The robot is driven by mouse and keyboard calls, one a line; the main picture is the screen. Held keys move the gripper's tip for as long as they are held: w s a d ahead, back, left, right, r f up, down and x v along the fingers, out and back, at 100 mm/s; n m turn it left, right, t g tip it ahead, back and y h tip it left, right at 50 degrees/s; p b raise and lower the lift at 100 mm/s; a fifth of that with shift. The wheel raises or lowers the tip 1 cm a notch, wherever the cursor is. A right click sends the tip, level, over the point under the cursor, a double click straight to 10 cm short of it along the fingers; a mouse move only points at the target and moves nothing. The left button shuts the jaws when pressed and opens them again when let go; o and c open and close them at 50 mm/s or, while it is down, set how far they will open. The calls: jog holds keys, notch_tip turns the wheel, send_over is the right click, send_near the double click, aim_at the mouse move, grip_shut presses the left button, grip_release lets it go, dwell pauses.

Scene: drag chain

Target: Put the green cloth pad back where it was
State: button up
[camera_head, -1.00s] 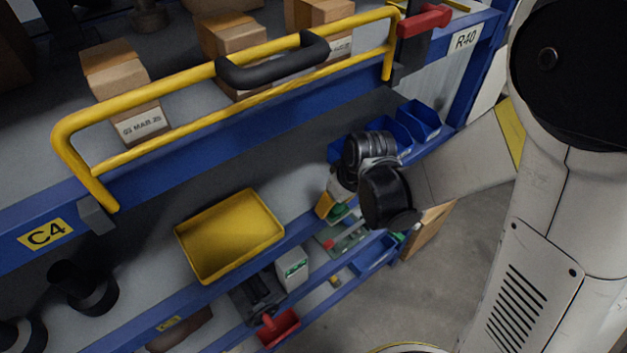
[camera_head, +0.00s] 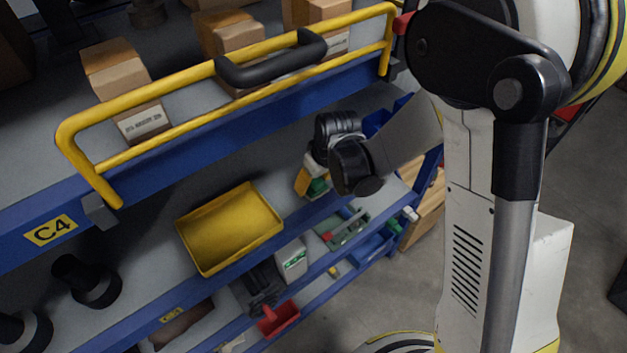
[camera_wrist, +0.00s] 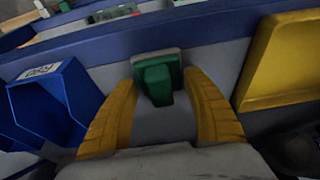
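The green cloth pad (camera_wrist: 158,80) shows in the wrist view as a dark green block on a paler green-grey plate. In the head view my gripper (camera_head: 308,182) hangs at the front of the lower shelf, right of the yellow tray. A bit of the green pad (camera_head: 317,187) shows beside a yellow finger; my wrist hides the rest. Whether the pad touches the shelf is unclear.
An empty yellow tray (camera_head: 228,230) sits left of my gripper, close to the right finger in the wrist view (camera_wrist: 283,58). A blue bin (camera_wrist: 52,105) stands at the left there. The yellow rail (camera_head: 225,110) runs above. Lower shelf levels hold a red bin (camera_head: 278,318) and small items.

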jog(key=shift+o, duration=0.7)
jog(key=shift+s+d+r, duration=0.1)
jog(key=shift+r, duration=0.45)
jog(key=s+d+b, duration=0.2)
jog(key=s+d, duration=0.4)
jog(key=s, duration=0.3)
jog(key=s+d+r+m+t+h, duration=0.1)
jog(key=s+d+r+m+t, duration=0.1)
jog(key=r, duration=0.7)
jog(key=s+d+r+m+t+h, duration=0.1)
jog(key=s+d+r+m, duration=0.3)
jog(key=r, duration=0.5)
jog(key=s+d+t, duration=0.1)
jog(key=s+d, duration=0.1)
jog(key=d, duration=0.1)
jog(key=shift+s+d+m, duration=0.15)
jog(key=shift+s+m, duration=0.2)
jog(key=shift+m, duration=0.05)
